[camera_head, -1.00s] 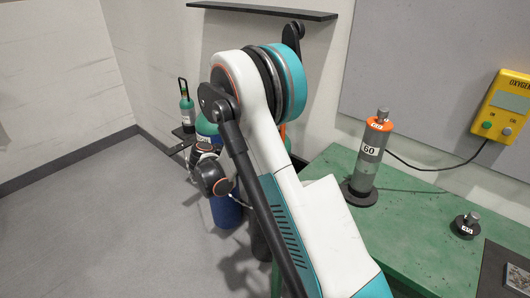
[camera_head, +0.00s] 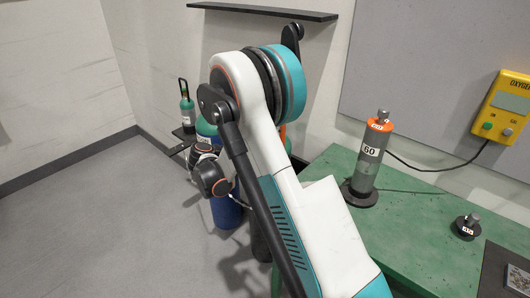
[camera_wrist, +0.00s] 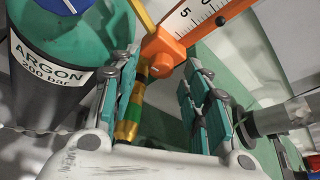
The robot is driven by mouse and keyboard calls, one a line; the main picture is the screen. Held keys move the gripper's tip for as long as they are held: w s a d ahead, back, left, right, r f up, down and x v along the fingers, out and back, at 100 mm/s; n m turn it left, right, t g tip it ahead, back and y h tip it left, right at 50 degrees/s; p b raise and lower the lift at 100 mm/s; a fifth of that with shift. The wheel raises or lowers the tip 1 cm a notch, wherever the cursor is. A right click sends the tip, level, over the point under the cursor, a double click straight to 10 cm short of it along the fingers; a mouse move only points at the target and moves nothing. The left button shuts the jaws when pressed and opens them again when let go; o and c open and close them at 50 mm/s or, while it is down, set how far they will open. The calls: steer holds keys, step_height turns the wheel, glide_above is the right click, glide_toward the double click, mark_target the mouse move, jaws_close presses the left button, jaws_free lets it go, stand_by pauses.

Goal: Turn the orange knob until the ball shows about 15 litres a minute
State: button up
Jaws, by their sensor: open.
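In the wrist view an orange flowmeter body (camera_wrist: 218,19) carries a white scale with a 5 and part of another number. A small black ball (camera_wrist: 221,20) shows beside the scale; its exact reading cannot be told. An orange knob-like part (camera_wrist: 160,60) sits at the body's lower end, above a brass and green fitting (camera_wrist: 129,120). My gripper (camera_wrist: 160,78) is open, one finger on each side of that part; contact is not clear. In the head view my arm hides most of the flowmeter; only an orange sliver (camera_head: 283,132) shows.
A green argon cylinder (camera_wrist: 75,45) stands close at left in the wrist view. In the head view, a green table (camera_head: 420,240) holds a grey cylinder marked 60 (camera_head: 368,165) and a small weight (camera_head: 466,226). A yellow oxygen box (camera_head: 505,105) hangs on the wall. Floor at left is clear.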

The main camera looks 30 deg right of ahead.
steer(key=v, duration=1.1)
steer(key=shift+a, duration=0.35)
steer(key=shift+r, duration=0.1)
